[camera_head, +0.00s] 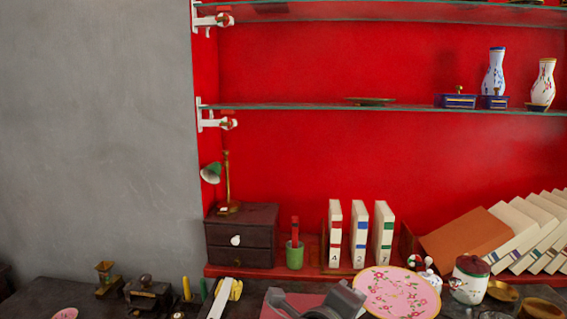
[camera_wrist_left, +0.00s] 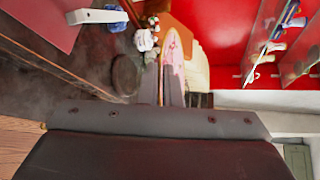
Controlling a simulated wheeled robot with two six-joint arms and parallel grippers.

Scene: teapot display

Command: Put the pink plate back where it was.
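The pink plate (camera_head: 398,292) has a flower pattern and a gold rim. It is tilted up at the bottom of the head view, its face toward the camera. My left gripper (camera_head: 352,297) is at the plate's left edge. In the left wrist view, the plate (camera_wrist_left: 173,55) shows nearly edge-on between the fingers of my left gripper (camera_wrist_left: 172,92), which look closed on its rim. The fingertips are partly hidden by the plate. My right gripper is in neither view.
A low, flat greenish piece (camera_head: 371,100) lies on the middle glass shelf (camera_head: 300,106), with free room to its left. Blue boxes (camera_head: 456,101) and two vases (camera_head: 494,72) stand to its right. Books (camera_head: 359,234), a green cup (camera_head: 294,255) and a drawer chest (camera_head: 241,236) stand below.

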